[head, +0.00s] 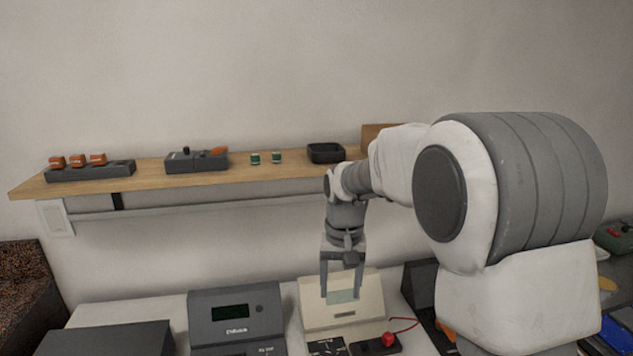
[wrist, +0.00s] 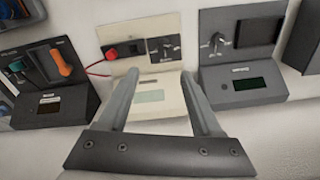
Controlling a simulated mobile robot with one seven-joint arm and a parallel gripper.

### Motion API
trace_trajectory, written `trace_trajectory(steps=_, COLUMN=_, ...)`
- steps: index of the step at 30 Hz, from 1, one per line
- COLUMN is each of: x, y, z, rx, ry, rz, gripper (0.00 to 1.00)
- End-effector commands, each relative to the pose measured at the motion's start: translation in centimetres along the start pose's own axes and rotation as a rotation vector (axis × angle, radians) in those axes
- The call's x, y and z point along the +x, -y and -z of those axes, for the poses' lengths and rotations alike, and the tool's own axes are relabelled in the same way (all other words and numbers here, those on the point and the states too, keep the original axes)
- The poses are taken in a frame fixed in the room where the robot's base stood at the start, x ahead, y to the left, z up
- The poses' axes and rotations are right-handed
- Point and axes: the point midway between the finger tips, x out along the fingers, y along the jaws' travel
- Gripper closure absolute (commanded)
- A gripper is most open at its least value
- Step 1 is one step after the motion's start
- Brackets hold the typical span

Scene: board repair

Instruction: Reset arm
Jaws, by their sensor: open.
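My gripper (head: 341,291) hangs pointing down at the end of my arm, in front of a cream instrument box (head: 366,299) in the head view. In the wrist view my gripper (wrist: 165,80) shows two grey fingers spread apart with nothing between them. The cream box (wrist: 172,106) with its pale green screen lies beyond the fingers. The fingers appear above the box; whether they touch it I cannot tell. My arm's large links cover much of the right side in the head view.
A wooden shelf (head: 220,180) holds a dark rack (head: 92,172) with orange-topped items, a grey holder (head: 196,161), two small green cylinders and a black tray (head: 326,152). Dark instrument boxes (head: 236,311) flank the cream one. A red connector (head: 388,339) with a red wire sits at front.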

Motion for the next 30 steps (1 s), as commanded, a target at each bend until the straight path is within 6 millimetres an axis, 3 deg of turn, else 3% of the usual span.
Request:
trace_trajectory(steps=1, x=-1.9, y=-0.6, z=-0.7, rx=0.0, ry=-0.02, rz=0.004, gripper=0.34)
trace_trajectory(steps=3, x=-3.6, y=-1.2, z=-1.8, rx=-0.003, ry=-0.043, rz=0.008, gripper=0.34)
trace_trajectory(steps=15, x=-11.7, y=-4.8, z=-8.7, rx=-0.016, ry=-0.176, rz=0.022, gripper=0.34)
trace_trajectory(steps=24, x=-15.4, y=-7.0, z=-14.4, rx=-0.026, ry=-0.276, rz=0.022, gripper=0.34)
trace_trajectory(steps=30, x=-16.9, y=-8.2, z=-18.3, rx=-0.032, ry=-0.343, rz=0.017, gripper=0.34)
